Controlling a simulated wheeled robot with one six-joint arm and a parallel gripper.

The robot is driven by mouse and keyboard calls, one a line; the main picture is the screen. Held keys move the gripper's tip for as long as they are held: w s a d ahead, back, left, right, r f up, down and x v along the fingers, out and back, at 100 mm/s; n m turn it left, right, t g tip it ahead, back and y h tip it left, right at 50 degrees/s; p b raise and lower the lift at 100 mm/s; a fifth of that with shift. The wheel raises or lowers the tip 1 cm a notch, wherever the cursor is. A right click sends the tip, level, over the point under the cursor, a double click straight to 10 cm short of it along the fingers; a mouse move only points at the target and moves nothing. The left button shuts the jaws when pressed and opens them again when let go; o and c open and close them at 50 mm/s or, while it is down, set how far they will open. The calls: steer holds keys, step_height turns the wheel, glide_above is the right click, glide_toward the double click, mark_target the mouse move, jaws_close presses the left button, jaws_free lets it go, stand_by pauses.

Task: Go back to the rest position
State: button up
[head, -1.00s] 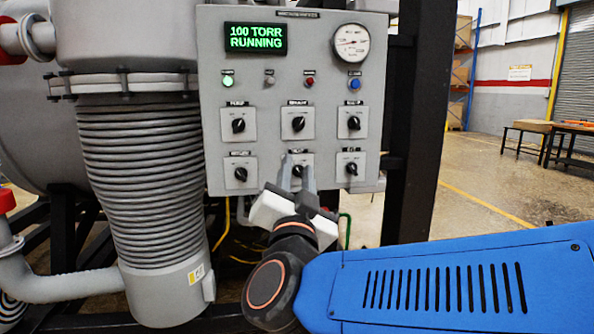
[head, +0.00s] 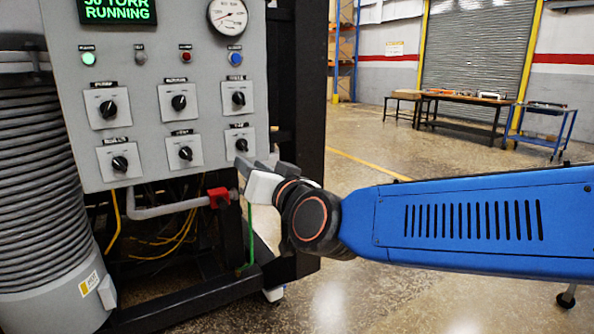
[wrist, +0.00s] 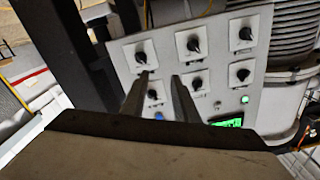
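My gripper (head: 257,158) is at the lower right corner of the grey control panel (head: 150,65), just below and beside the lower right knob (head: 241,145). In the wrist view my gripper (wrist: 160,74) shows two fingers apart with nothing between them, pointing at the panel, which looks upside down there. The fingers overlap part of the panel in that view. I cannot tell how far they are from its face. The panel has several black knobs and a green display (head: 118,10) reading RUNNING, its top line partly cut off.
A ribbed grey column (head: 35,180) stands left of the panel. A black frame post (head: 311,90) is close behind my gripper. A red valve part (head: 218,197) and yellow cables hang below the panel. Open floor (head: 400,165) lies to the right, with a workbench (head: 465,103) far off.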

steer(key=s+d+f+g+h, duration=0.2)
steer(key=s+d+f, duration=0.2)
steer(key=d+f, duration=0.45)
steer(key=s+d+f+g+h, duration=0.3)
steer(key=d+f, duration=0.2)
steer(key=d, duration=0.6)
steer(key=s+d+f+g+h, duration=0.2)
steer(key=s+d+f, duration=0.2)
steer(key=d+f, duration=0.45)
steer(key=s+d+f+m+g+h, duration=0.2)
steer(key=s+d+f+g+h, duration=0.1)
steer(key=s+d, duration=0.7)
steer(key=shift+f, duration=0.9)
steer(key=shift+d, duration=0.1)
stand_by(2.6)
